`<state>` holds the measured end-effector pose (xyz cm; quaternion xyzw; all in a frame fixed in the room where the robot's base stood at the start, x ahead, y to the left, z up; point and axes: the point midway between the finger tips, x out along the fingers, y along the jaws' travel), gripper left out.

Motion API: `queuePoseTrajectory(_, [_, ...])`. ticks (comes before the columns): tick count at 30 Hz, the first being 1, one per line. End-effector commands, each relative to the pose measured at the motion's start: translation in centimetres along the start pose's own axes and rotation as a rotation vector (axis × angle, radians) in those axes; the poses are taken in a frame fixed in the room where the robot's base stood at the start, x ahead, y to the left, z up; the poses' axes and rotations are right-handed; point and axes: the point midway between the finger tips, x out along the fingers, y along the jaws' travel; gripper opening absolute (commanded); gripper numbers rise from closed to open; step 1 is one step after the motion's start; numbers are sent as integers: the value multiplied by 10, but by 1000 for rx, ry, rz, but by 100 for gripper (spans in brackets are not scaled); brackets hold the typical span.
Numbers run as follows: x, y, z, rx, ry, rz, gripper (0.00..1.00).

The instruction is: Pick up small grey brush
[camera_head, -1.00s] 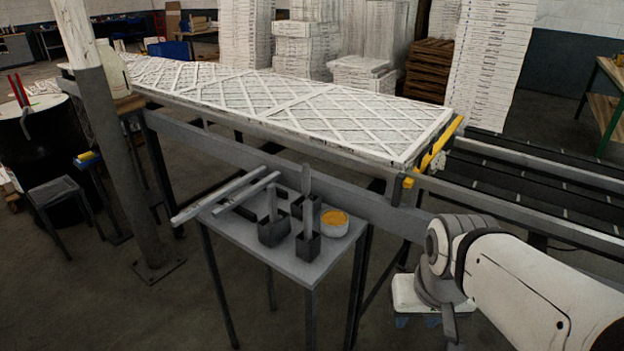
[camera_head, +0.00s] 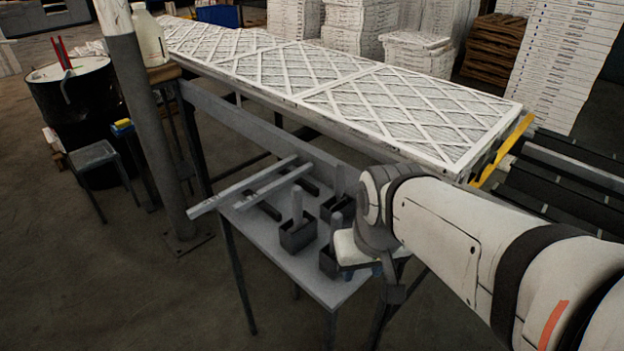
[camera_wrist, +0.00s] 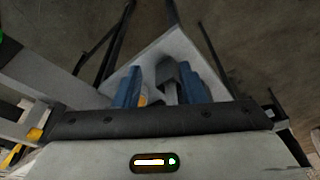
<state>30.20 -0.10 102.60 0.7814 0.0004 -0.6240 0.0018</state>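Several dark square holders stand on a small grey table (camera_head: 290,262). A grey brush-like handle (camera_head: 298,207) rises from the left holder (camera_head: 297,236). Another grey handle (camera_head: 335,226) rises from the front holder (camera_head: 328,262), close to my wrist. A further holder (camera_head: 338,207) stands behind. I cannot tell which handle is the small grey brush. My gripper (camera_wrist: 163,72) is open above the table in the wrist view, its blue fingers apart. A grey object (camera_wrist: 168,86) shows between them, partly hidden; no contact is visible. In the head view my arm mostly hides the gripper.
Two grey bars (camera_head: 265,185) lie at the table's back left. A long conveyor carries white lattice filters (camera_head: 340,85) behind the table. A post (camera_head: 150,120) stands left, near a dark drum (camera_head: 75,95). An orange patch (camera_wrist: 143,100) shows beside the left finger.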

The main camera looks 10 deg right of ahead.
Motion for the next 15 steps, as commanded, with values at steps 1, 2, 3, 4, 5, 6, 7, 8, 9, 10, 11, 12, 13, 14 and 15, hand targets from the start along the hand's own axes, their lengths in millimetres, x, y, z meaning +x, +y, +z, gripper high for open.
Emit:
queuePoseTrajectory(1, [0, 0, 0, -2, -1, 0, 41])
queuePoseTrajectory(2, [-1, 0, -2, -6, -3, 0, 44])
queuePoseTrajectory(3, [-3, 0, -5, -16, -7, 0, 45])
queuePoseTrajectory(4, [-4, 0, -9, -28, -12, -1, 45])
queuePoseTrajectory(5, [-6, 0, -13, -45, -19, -1, 45])
queuePoseTrajectory(6, [-9, -12, -21, -67, -30, 0, 45])
queuePoseTrajectory(7, [-12, -15, -29, -93, -42, -1, 45])
queuePoseTrajectory(8, [-14, -16, -37, -123, -54, -2, 45])
queuePoseTrajectory(9, [-16, -17, -48, -171, -72, -5, 45])
queuePoseTrajectory(10, [-18, -17, -58, -209, -86, -8, 45])
queuePoseTrajectory(11, [-19, -17, -68, -248, -99, -12, 45])
queuePoseTrajectory(12, [-19, -17, -80, -300, -117, -18, 45])
queuePoseTrajectory(13, [-19, -16, -89, -338, -129, -22, 45])
queuePoseTrajectory(14, [-18, -16, -97, -373, -141, -27, 45])
queuePoseTrajectory(15, [-16, -16, -107, -418, -156, -34, 45])
